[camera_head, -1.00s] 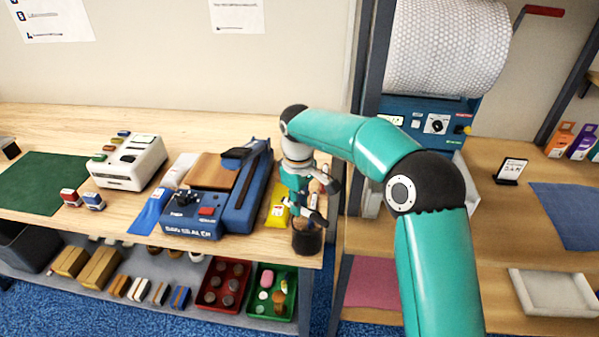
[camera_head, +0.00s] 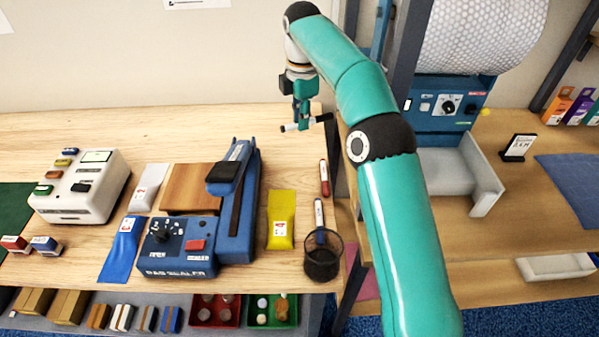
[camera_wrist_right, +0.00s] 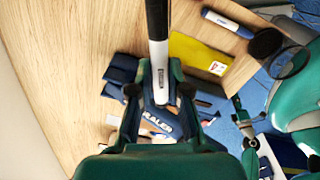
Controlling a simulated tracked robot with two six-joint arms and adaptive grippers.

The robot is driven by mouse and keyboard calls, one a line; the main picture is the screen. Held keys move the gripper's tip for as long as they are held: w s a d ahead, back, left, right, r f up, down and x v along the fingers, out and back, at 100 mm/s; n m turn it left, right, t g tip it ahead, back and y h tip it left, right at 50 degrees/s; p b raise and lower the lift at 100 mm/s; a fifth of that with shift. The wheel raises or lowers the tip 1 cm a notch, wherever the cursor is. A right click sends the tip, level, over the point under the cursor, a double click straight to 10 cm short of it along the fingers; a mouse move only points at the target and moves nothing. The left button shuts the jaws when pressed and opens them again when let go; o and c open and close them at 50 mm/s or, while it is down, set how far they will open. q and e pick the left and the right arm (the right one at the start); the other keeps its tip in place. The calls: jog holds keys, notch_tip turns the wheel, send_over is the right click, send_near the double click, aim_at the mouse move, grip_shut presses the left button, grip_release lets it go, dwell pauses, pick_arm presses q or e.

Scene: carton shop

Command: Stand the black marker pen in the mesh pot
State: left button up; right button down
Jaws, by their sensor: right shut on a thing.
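My right gripper (camera_head: 305,122) is shut on the black marker pen (camera_head: 291,127), white-barrelled with black ends. It holds the pen roughly level above the back of the bench. In the right wrist view the pen (camera_wrist_right: 158,55) sits between the two fingers (camera_wrist_right: 158,92), black cap pointing away up the picture. The dark mesh pot (camera_head: 322,264) stands upright at the bench's front right corner, well in front of the gripper. The pot (camera_wrist_right: 289,62) also shows at the wrist view's upper right.
A blue marker (camera_head: 319,212) and a red marker (camera_head: 324,178) lie behind the pot. A yellow pouch (camera_head: 281,219) lies left of them, beside the blue bag sealer (camera_head: 180,248). The bench's back strip (camera_head: 200,130) is clear. A grey rack post stands right of the bench.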

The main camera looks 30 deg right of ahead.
notch_tip(320, 180, down, 17)
jog(key=shift+f+b, duration=0.15)
jog(key=shift+b, duration=0.35)
jog(key=shift+f, duration=0.1)
jog(key=shift+f, duration=0.25)
jog(key=c, duration=1.1)
grip_release()
jog(key=shift+c, duration=0.2)
jog(key=shift+r, duration=0.1)
notch_tip(320, 180, up, 12)
jog(key=shift+s+r, duration=0.15)
jog(key=shift+r, duration=0.1)
